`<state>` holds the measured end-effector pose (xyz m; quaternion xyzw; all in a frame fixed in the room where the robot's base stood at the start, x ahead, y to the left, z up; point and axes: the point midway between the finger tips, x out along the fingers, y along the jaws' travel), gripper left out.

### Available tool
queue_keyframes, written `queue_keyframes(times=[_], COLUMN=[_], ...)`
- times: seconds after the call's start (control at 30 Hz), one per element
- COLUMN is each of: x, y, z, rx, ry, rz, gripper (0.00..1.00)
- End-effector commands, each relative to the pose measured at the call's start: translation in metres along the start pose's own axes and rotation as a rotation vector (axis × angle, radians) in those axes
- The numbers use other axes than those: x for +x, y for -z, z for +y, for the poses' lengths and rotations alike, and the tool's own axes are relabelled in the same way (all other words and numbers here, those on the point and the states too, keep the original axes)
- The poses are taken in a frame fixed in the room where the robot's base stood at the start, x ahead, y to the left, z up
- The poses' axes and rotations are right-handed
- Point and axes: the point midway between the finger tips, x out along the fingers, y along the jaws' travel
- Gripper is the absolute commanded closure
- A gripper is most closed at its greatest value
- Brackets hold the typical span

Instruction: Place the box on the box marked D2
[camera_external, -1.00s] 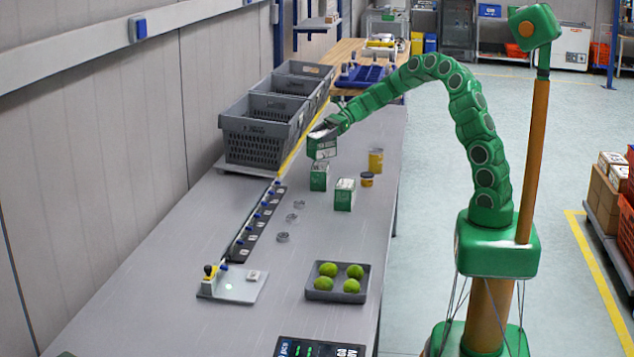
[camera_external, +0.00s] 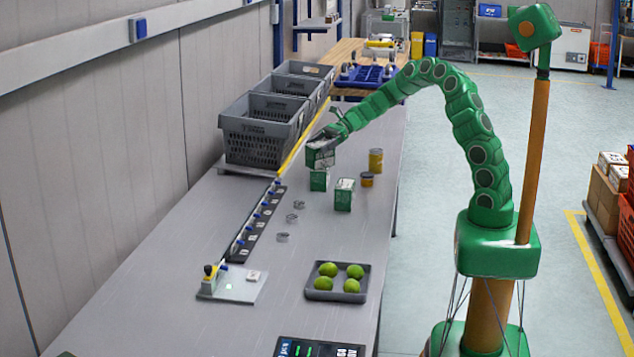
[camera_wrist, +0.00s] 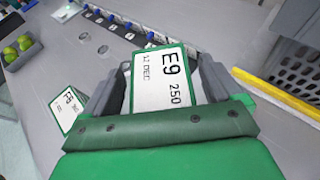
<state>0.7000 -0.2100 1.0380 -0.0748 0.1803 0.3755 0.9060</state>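My gripper (camera_external: 326,138) is shut on a green-and-white box (camera_external: 320,157). In the wrist view the fingers flank this box (camera_wrist: 163,78), whose label reads E9, 250, 12 DEC. The held box is directly above a second green box (camera_external: 319,181) on the table and covers its top. I cannot tell whether the two touch. A third green box with a white top (camera_external: 344,195) stands to the right and nearer the camera. A labelled box at the left of the wrist view (camera_wrist: 68,107) is too small to read surely. No D2 mark is legible.
Grey crates (camera_external: 257,135) stand at the left behind the boxes. Small metal discs (camera_external: 292,218), a black strip (camera_external: 256,225) and a tray of limes (camera_external: 338,296) lie nearer.

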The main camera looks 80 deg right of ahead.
Motion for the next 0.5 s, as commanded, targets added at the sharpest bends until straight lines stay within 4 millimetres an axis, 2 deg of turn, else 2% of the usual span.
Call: queue_keyframes(times=[0.37, 0.5], x=[-0.002, -0.017], y=[-0.003, -0.003], z=[0.000, -0.001], rx=[0.000, 0.000], ry=[0.001, 0.003], rz=[0.000, -0.002], gripper=[0.05, 0.05])
